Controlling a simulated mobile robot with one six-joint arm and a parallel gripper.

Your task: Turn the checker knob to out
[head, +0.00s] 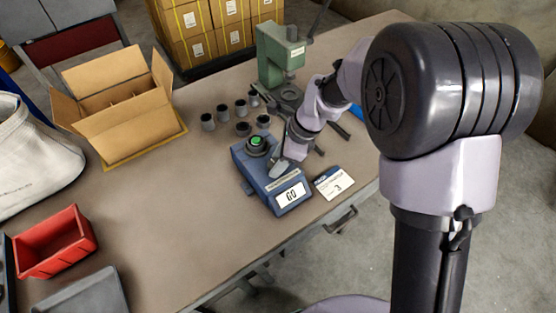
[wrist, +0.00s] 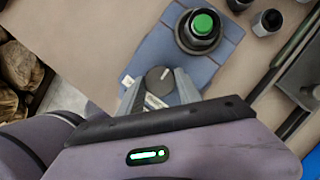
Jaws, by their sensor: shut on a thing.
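The checker (head: 262,180) is a blue box on the bench, with a display reading "GO" on its front. Its blue top also shows in the wrist view (wrist: 211,75). A black round fitting with a green top (wrist: 201,27) stands on it. The checker knob (wrist: 160,79) is a round dark grey dial with a pale pointer line, tilted up and right in the wrist view. My gripper (wrist: 158,88) is shut on the knob, one finger on each side. In the head view my gripper (head: 280,167) is over the checker's top and hides the knob.
Several grey cylindrical parts (head: 241,108) stand behind the checker. A green press (head: 278,55) is at the back. A card marked 3 (head: 334,182) lies right of the checker. An open carton (head: 125,100) and red bin (head: 55,243) are at left.

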